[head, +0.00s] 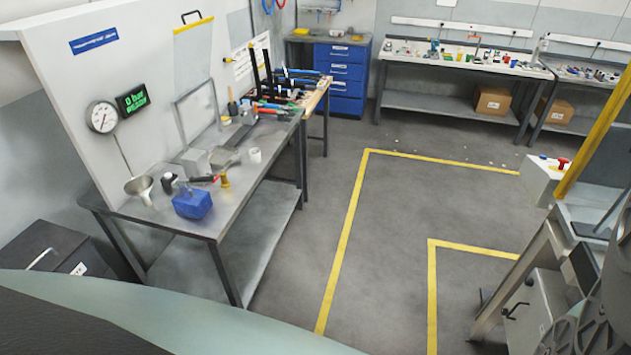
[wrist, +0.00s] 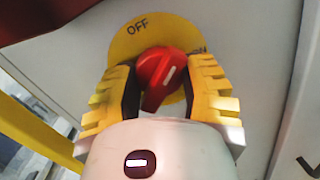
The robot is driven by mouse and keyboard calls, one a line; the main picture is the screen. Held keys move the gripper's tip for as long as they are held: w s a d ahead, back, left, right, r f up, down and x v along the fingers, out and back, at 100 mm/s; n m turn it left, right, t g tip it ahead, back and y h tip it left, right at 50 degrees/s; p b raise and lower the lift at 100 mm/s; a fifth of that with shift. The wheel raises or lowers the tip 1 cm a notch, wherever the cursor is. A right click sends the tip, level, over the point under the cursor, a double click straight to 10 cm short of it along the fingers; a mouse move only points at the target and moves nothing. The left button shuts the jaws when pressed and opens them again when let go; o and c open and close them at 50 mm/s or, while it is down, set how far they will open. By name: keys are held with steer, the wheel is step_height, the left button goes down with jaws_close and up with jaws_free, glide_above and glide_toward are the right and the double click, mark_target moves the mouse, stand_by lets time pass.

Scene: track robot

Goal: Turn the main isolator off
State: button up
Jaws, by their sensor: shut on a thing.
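In the wrist view a red isolator knob (wrist: 157,72) with a white mark sits on a round yellow plate (wrist: 172,30). "OFF" is printed at the plate's upper left; lettering at its right is partly hidden by a finger and cannot be fully read. The knob's white mark slants up to the right, not in line with "OFF". My gripper (wrist: 161,76) has its yellow-backed, dark-padded fingers on both sides of the knob and is shut on it. I cannot make out my gripper in the head view.
A light panel (wrist: 240,75) surrounds the plate, and a dark red shape (wrist: 50,15) crosses the upper left. In the head view, a workbench (head: 265,150) stands left, blue drawers (head: 340,75) and another bench (head: 450,52) behind. Yellow-lined floor (head: 390,220) is clear.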

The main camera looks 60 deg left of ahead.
steer(key=n+t, duration=0.1)
steer(key=n, duration=0.5)
steer(key=shift+w+r, duration=0.15)
steer(key=shift+a+n+t+y, duration=0.1)
steer(key=shift+n+t+y, duration=0.2)
steer(key=shift+n, duration=0.9)
steer(key=shift+n+t+y, duration=0.2)
steer(key=shift+n+t, duration=0.1)
steer(key=shift+n, duration=0.9)
steer(key=o, duration=1.3)
steer(key=shift+c, duration=0.2)
steer(key=v, duration=1.2)
